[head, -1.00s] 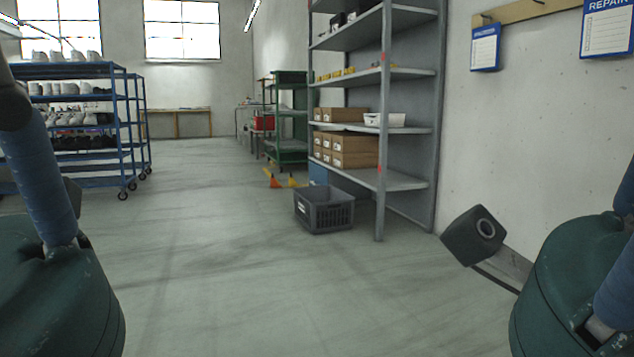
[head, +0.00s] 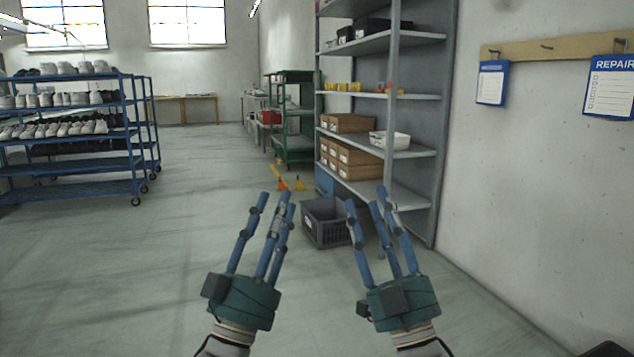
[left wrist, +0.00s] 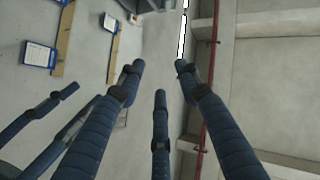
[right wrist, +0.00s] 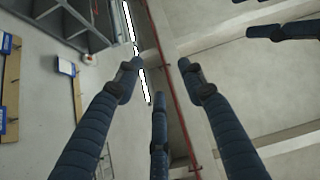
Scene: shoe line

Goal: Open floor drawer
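I cannot make out a floor drawer with certainty in any view. A blue box-like thing (head: 324,181) stands low at the left end of the grey shelf unit, mostly hidden. My left gripper (head: 275,202) and right gripper (head: 367,202) are raised in front of me, fingers up, spread and empty. Both are open and touch nothing. The fingers of the left gripper fill the left wrist view (left wrist: 158,78), and those of the right gripper the right wrist view (right wrist: 158,78).
A grey crate (head: 318,228) sits on the floor ahead, partly behind my right fingers. The grey shelf unit (head: 408,195) holds cartons. A blue shoe rack (head: 135,165) is at left, a green rack (head: 297,150) further back. Orange cones (head: 281,184) stand near it. Floor at left centre is clear.

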